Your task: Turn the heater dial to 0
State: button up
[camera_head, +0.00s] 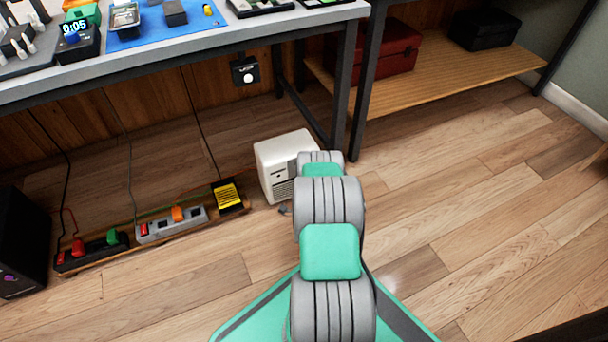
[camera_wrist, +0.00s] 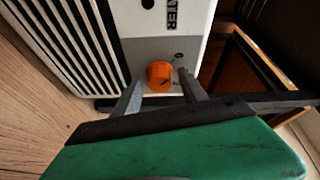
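The heater is a white box (camera_head: 272,160) on the wooden floor under the workbench. In the wrist view its front (camera_wrist: 178,20) shows dark vent slats, part of the lettering "HEATER" and a grey panel. On that panel is a round orange dial (camera_wrist: 159,74) with small dark marks to its right; its exact setting is too small to read. My gripper (camera_wrist: 160,78) is open, with one finger on each side of the dial; I cannot tell whether either finger touches it. In the head view my arm hides the dial and most of the gripper.
Power strips (camera_head: 172,225) with coloured plugs lie left of the heater, beside a black and yellow box (camera_head: 228,195). A bench leg (camera_head: 342,105) stands close behind the heater. A wooden shelf (camera_head: 460,80) is at the right.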

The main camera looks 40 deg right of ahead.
jog(key=shift+o, duration=0.2)
jog(key=s+a+r+p, duration=0.1)
jog(key=s+r+p, duration=0.15)
jog(key=r, duration=0.25)
jog(key=s+a+r+p, duration=0.1)
jog(key=a+r+p, duration=0.1)
jog(key=r+p, duration=0.25)
jog(key=s+a+r+p, duration=0.2)
jog(key=s+a+r, duration=0.1)
jog(key=s, duration=0.5)
jog(key=shift+a+r+p, duration=0.25)
jog(key=shift+a+p, duration=0.1)
jog(key=shift+a, duration=0.55)
jog(key=shift+s, duration=0.1)
